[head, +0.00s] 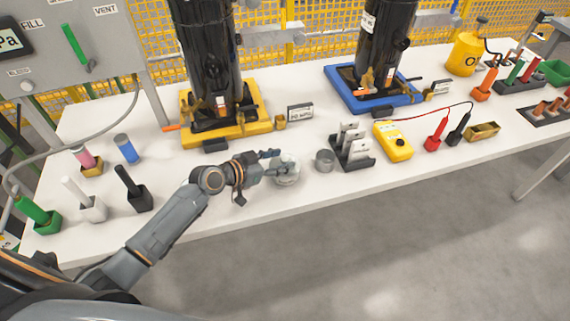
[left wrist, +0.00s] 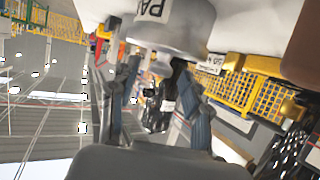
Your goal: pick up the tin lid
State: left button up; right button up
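A round silver tin (head: 290,181) stands near the front edge of the table, partly hidden by my left gripper (head: 278,165). In the left wrist view the tin (left wrist: 188,20) appears upside down at the top, with a label of which "PA" can be read. The pale tin lid (left wrist: 160,48) sits on it, towards my gripper. The fingers of my left gripper (left wrist: 148,62) are spread apart with a wide gap, their tips close to the lid. I cannot tell whether they touch it. My right gripper is not in view.
A small open grey cup (head: 324,160) stands just right of the tin, with a dark rack (head: 358,163) of upright plates beyond it. A yellow tray (head: 258,128) with a black compressor is behind. A yellow meter (head: 394,142) lies further right.

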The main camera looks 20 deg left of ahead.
pick_arm(q)
grip_shut()
